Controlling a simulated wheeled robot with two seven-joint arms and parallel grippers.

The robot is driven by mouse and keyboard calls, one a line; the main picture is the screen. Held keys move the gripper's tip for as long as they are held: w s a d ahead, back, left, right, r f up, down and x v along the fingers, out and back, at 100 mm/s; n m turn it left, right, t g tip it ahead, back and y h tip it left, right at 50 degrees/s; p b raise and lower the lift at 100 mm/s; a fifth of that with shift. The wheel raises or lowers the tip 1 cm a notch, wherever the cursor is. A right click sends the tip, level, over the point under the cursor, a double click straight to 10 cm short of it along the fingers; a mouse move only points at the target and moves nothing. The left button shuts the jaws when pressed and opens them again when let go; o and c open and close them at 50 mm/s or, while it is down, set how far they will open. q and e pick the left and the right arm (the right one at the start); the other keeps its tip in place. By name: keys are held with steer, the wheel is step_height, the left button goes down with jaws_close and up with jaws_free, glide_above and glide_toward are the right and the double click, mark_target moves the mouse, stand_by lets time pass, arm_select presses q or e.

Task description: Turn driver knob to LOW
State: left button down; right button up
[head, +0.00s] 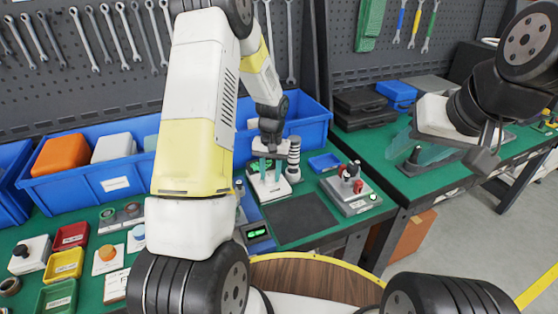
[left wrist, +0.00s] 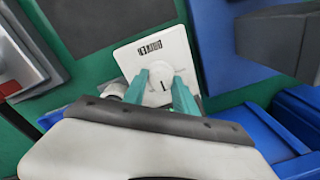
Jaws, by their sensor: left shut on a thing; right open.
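The driver is a small white box (head: 270,191) on the green bench, and it also shows in the left wrist view (left wrist: 147,50). Its pale round knob (left wrist: 160,82) has a short dark mark and sits between two teal fingers. My left gripper (head: 264,170) reaches down over the box, its fingers shut on the knob; it also shows in the left wrist view (left wrist: 160,92). A small printed label is on the box, but LOW cannot be read. My right gripper (head: 425,152) is open and empty, above the right-hand bench.
Blue bins (head: 308,122) stand behind.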

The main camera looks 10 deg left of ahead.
mark_target(271, 176)
stand_by(0.4)
arm_select(q)
steer(key=c, duration=1)
jaws_free()
steer(key=shift+r, duration=0.15)
steer(key=r, duration=0.7)
steer(key=shift+d+r, duration=0.2)
steer(key=shift+r, duration=0.1)
